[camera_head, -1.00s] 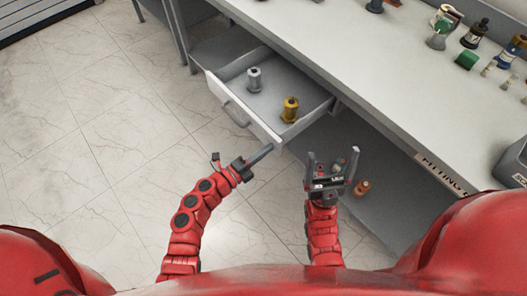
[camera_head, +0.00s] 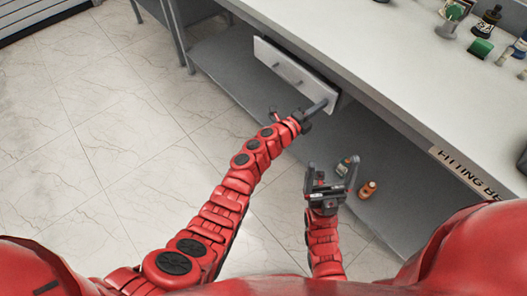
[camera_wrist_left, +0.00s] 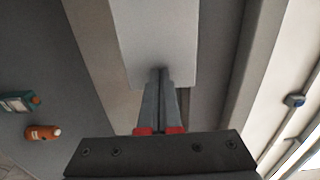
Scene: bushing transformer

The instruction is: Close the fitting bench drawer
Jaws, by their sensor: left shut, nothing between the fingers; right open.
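The fitting bench (camera_head: 345,40) runs diagonally across the head view, with its label strip on the front edge at the right. Its drawer (camera_head: 296,76) shows only its pale front panel with a handle (camera_head: 287,75); the inside is hidden, and the panel sits at or close to the bench front. My left gripper (camera_head: 322,105) is shut and empty, its fingertips at the lower right end of the panel. In the left wrist view the fingertips (camera_wrist_left: 160,72) meet the edge of the drawer front (camera_wrist_left: 158,40). My right gripper (camera_head: 333,164) is open and empty, below the bench edge.
Several bottles and a green item (camera_head: 480,48) stand on the bench top. The tiled floor (camera_head: 100,120) at the left is clear.

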